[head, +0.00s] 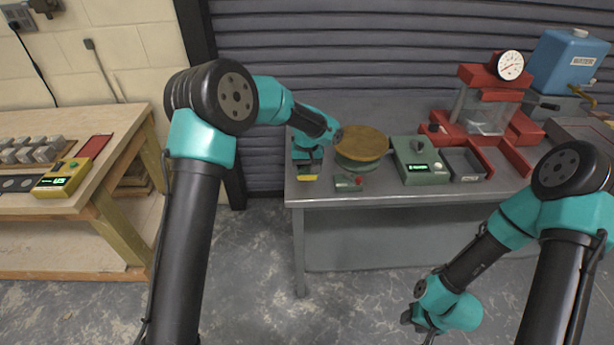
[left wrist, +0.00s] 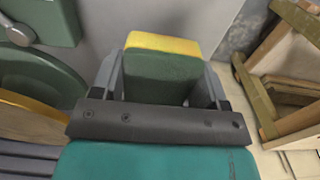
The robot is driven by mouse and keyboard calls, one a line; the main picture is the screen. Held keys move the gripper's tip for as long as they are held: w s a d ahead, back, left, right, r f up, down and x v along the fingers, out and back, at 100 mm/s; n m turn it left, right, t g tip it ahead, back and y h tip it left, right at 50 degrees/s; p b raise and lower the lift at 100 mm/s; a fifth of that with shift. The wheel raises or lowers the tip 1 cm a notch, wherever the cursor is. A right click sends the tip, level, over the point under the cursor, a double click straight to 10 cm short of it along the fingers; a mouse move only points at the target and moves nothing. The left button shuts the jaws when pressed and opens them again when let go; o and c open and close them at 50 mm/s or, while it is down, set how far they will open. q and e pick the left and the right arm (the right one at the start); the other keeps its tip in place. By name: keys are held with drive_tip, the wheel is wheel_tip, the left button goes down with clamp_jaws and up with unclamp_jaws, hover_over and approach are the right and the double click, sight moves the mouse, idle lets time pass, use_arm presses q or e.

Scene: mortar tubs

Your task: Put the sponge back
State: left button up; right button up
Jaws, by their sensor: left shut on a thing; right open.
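The sponge (head: 307,178) is a block with a yellow layer and a dark green layer. It is at the front left corner of the grey metal table (head: 440,197). My left gripper (head: 308,163) is shut on it, with one finger on each side in the left wrist view, where the sponge (left wrist: 160,68) shows clearly. I cannot tell whether the sponge touches the tabletop. My right gripper (head: 420,325) is open, low in front of the table, and its fingers are partly hidden.
Further right are a green scale (head: 418,160), a grey tray (head: 463,164) and a red press (head: 490,110). A wooden bench (head: 105,190) stands left, across a floor gap.

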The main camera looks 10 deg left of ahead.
sight(307, 168)
use_arm(q)
drive_tip(key=shift+s+f, duration=0.1)
drive_tip(key=shift+f, duration=1.55)
drive_tip(key=shift+f, duration=0.1)
drive_tip(key=o, duration=0.9)
wheel_tip(307, 168, up, 12)
drive_tip(key=shift+r, duration=0.15)
